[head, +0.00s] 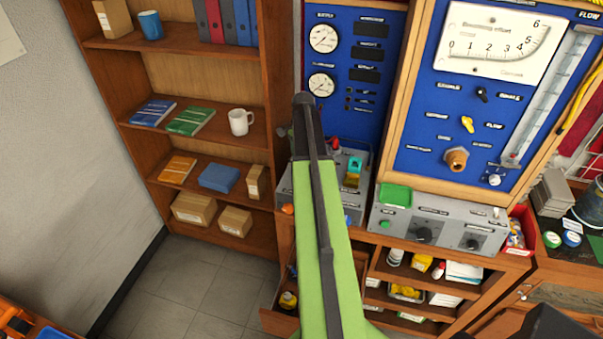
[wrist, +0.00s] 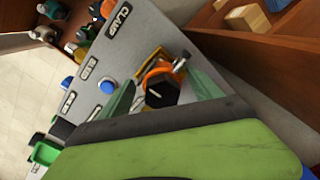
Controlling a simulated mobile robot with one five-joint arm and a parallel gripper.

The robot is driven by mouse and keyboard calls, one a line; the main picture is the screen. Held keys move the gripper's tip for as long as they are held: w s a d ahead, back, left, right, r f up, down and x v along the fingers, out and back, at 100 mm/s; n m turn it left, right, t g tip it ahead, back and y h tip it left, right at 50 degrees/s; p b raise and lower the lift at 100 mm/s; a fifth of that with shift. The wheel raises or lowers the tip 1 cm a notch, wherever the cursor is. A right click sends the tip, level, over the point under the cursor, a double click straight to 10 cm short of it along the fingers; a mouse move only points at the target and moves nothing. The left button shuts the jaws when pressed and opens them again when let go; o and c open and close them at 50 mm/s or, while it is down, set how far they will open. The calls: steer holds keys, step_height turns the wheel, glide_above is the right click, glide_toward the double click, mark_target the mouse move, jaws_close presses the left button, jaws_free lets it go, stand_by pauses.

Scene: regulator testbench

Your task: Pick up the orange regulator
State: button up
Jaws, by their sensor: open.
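The orange regulator (wrist: 158,72) has a black hexagonal knob and a small metal fitting. In the wrist view it sits on a yellow mount on the grey panel (wrist: 140,38), close to the CLAMP label. My gripper (wrist: 160,90) is open, with one green finger on each side of the regulator. I cannot tell whether either finger touches it. In the head view a small orange part (head: 288,209) shows at the left of the arm, at the grey bench unit's left end. My arm hides the gripper in that view.
A wooden shelf (head: 215,152) with books, a mug and boxes stands at the left. Blue gauge panels (head: 348,110) rise behind the bench. In the wrist view a blue button (wrist: 108,86) and a green part (wrist: 46,153) are on the grey panel, and a wooden shelf edge (wrist: 215,38) is close by.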

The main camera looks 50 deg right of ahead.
steer(key=shift+r, duration=0.15)
steer(key=shift+c, duration=0.3)
steer(key=shift+s, duration=0.1)
jaws_close()
